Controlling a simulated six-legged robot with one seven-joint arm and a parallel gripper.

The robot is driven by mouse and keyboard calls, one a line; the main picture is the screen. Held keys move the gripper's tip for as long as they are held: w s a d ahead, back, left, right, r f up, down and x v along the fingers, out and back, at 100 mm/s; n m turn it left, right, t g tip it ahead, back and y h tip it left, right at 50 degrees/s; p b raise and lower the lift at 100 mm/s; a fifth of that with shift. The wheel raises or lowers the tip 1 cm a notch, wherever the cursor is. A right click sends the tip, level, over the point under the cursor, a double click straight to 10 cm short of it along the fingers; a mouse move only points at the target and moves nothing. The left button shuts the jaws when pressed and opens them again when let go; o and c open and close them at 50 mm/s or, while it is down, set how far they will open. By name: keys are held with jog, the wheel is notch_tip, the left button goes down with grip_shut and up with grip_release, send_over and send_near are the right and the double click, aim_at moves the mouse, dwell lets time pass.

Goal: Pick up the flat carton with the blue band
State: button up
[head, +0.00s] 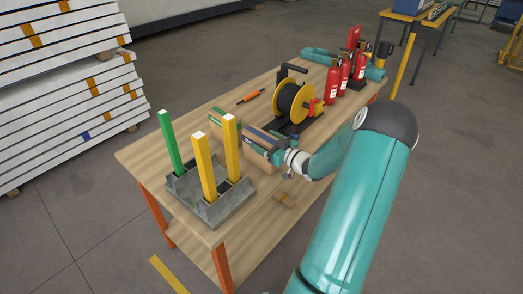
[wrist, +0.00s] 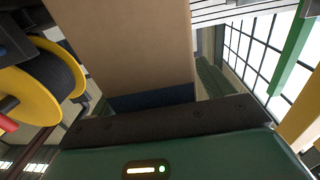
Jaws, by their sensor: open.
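A brown carton (wrist: 125,45) with a dark blue band (wrist: 150,98) fills the upper middle of the wrist view, very close in front of my gripper (wrist: 165,118). In the head view, the carton (head: 257,158) stands on the wooden workbench behind the metal holder, partly covered by my gripper (head: 268,140). My gripper is open and right at the carton. Whether the fingers touch it cannot be told, as the fingertips are mostly hidden.
The workbench (head: 140,156) also bears a grey holder (head: 222,212) with green and yellow bars, close at the left. A yellow cable reel (head: 290,103) stands just beyond my gripper, with red extinguishers (head: 333,82) farther back. A smaller carton with green (head: 222,129) is beside it.

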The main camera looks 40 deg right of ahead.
jog(key=c, duration=1.7)
jog(key=shift+c, duration=0.2)
jog(key=shift+r, duration=0.1)
